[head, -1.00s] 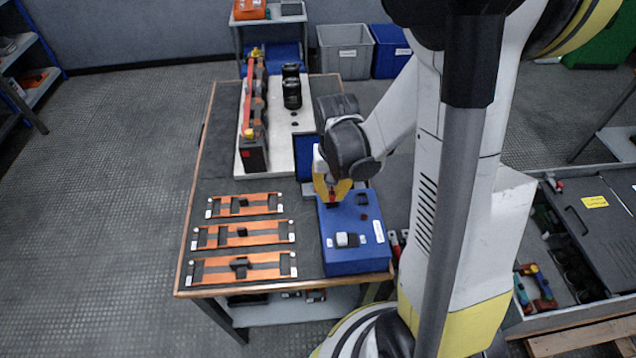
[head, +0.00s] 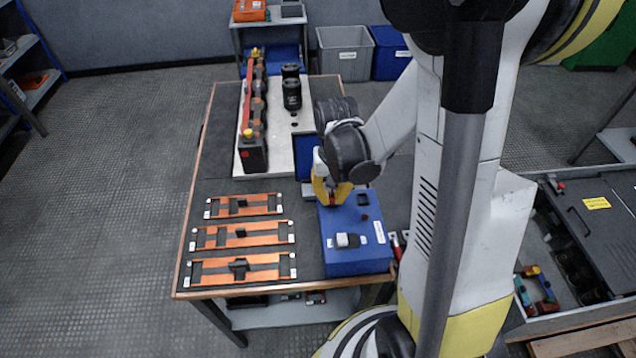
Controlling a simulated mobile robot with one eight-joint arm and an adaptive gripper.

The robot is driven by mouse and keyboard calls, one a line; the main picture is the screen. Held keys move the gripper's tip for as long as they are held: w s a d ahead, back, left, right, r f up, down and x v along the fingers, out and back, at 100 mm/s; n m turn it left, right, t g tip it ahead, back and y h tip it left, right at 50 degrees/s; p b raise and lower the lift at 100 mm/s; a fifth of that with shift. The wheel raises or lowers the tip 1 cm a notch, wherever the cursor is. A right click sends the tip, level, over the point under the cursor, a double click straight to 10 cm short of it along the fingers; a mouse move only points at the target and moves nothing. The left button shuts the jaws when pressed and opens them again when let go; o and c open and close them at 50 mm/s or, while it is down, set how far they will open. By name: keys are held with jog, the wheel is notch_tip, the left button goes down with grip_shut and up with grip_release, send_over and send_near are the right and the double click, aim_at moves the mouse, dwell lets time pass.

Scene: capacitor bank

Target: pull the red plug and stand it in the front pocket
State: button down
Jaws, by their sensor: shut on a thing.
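My gripper (head: 333,204), with yellow fingers, points down at the far left part of the top of a blue box (head: 362,262). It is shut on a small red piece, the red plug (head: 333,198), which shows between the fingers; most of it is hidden. I cannot tell whether the plug is still seated or clear of the box. A dark square spot (head: 363,200) and a small dark red spot (head: 365,217) lie right of the gripper on the box top. I cannot make out which feature is the front pocket.
Several orange frames (head: 240,268) lie on the table left of the box. A white board (head: 283,155) behind carries a dark bank with a red bar (head: 247,100) and black cylinders (head: 292,94). A white and grey part (head: 347,240) sits on the box's near half.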

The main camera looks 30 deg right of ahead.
jog(key=shift+f, duration=0.2)
jog(key=c, duration=1.5)
grip_release()
jog(key=shift+o, duration=0.2)
jog(key=shift+r, duration=0.1)
notch_tip(320, 180, up, 12)
jog(key=shift+f, duration=0.1)
jog(key=s+a+r+n+t, duration=0.4)
jog(key=s+a+r+t, duration=0.2)
jog(key=a, duration=0.3)
jog(key=shift+r+n+t, duration=0.3)
jog(key=shift+r+t, duration=0.2)
jog(key=shift+t, duration=0.1)
